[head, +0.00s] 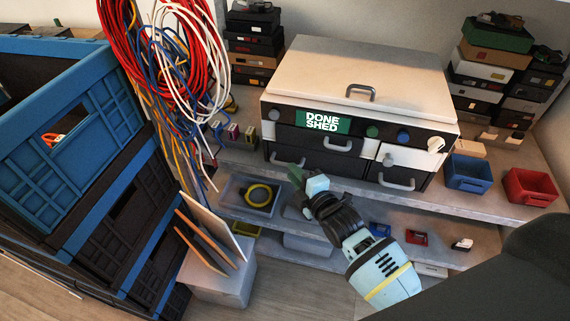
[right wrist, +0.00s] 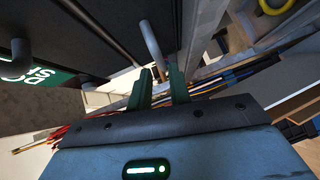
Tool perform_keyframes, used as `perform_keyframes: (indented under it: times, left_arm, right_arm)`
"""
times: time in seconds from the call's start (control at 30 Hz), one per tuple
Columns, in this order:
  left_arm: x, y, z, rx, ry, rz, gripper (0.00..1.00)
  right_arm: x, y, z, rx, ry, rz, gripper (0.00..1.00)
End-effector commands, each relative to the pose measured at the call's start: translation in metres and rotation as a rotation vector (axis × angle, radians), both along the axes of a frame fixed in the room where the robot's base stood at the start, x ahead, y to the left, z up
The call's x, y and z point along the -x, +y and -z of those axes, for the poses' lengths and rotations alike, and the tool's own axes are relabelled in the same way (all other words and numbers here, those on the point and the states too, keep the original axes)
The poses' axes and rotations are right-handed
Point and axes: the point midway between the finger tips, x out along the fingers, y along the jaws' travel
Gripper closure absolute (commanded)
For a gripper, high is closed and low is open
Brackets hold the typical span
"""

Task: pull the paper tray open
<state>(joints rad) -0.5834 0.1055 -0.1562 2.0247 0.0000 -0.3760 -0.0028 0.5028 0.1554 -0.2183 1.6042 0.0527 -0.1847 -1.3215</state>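A machine with a light lid (head: 365,65) and a dark front stands on the shelf. Its lower front has dark drawer-like panels with grey bar handles: a left one (head: 283,161) and a right one (head: 396,184). No label shows which is the paper tray. My right gripper (head: 297,173) is at the left panel, by the right end of its handle. In the right wrist view, its two green fingers (right wrist: 160,82) are apart, and a grey handle bar (right wrist: 150,40) runs up from between or just beyond their tips; contact is unclear. My left gripper is not in view.
Blue and black crates (head: 70,140) and hanging cable coils (head: 180,60) crowd the left. A blue bin (head: 469,174) and a red bin (head: 531,187) stand right of the machine. A lower shelf (head: 340,255) holds a grey tray (head: 233,193) and small items.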

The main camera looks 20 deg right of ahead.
Motion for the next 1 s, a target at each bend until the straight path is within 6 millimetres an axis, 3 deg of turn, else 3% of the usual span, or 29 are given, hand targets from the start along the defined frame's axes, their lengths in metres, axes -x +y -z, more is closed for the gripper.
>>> perform_keyframes:
  times: [0.33, 0.77, 0.9, 1.0]
  left_arm:
    - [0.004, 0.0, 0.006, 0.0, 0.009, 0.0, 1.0]
    - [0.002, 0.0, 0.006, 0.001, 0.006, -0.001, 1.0]
    - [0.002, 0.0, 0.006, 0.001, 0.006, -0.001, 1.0]
    - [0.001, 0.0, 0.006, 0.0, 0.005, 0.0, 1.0]
  right_arm:
    - [-0.044, 0.009, 0.007, -0.001, 0.001, 0.0, 0.8]
    - [-0.052, 0.011, 0.007, -0.001, 0.0, -0.001, 0.8]
    - [-0.052, 0.011, 0.007, -0.001, 0.0, 0.0, 0.99]
    - [-0.051, 0.011, 0.007, -0.001, 0.0, 0.0, 1.0]
